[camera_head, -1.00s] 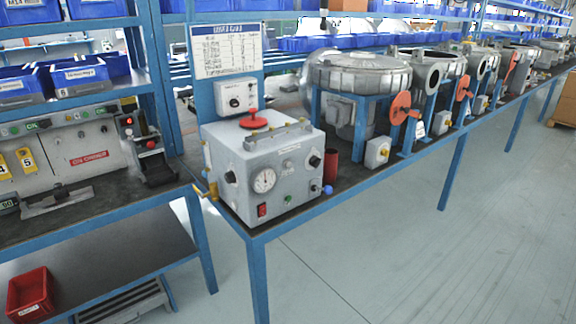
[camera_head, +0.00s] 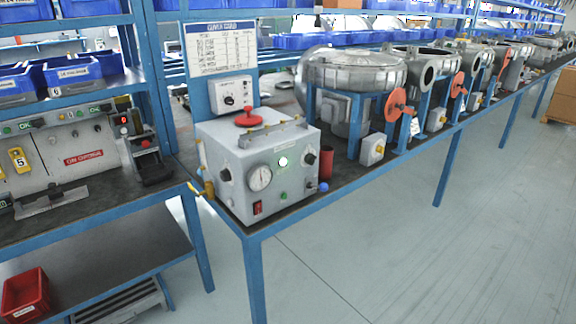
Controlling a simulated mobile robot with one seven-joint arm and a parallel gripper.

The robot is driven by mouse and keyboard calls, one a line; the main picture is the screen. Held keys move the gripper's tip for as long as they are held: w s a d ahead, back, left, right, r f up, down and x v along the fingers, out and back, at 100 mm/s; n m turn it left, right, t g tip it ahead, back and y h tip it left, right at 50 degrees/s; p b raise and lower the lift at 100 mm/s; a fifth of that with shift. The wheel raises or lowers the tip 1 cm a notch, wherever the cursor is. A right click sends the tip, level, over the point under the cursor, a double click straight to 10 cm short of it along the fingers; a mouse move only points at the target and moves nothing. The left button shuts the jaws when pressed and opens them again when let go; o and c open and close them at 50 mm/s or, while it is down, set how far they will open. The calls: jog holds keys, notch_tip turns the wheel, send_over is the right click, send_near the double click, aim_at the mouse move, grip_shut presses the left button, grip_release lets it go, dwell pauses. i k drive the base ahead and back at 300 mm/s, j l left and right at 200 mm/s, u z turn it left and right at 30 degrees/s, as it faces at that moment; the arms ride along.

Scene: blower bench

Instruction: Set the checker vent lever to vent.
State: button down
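The checker is a light grey box (camera_head: 236,193) on the near end of the bench, with a round gauge (camera_head: 259,177) and a red switch (camera_head: 257,208) on its front. A yellow lever (camera_head: 196,188) sticks out low at its left side. A blue ball knob (camera_head: 323,187) is at its lower right edge. I cannot tell which of these is the vent lever, and no vent marking is readable. A round lamp (camera_head: 283,162) on the front glows white. My gripper is in no view.
A red handwheel-like knob (camera_head: 248,118) and a bar handle sit on top of the box. A red cylinder (camera_head: 326,162) stands close to its right. Blowers (camera_head: 352,72) line the bench behind. The floor (camera_head: 350,250) in front is clear.

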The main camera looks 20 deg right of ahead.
aim_at(323, 186)
jog(key=i+l, duration=0.3)
jog(key=l, duration=0.15)
jog(key=i+l, duration=0.3)
jog(key=l, duration=0.1)
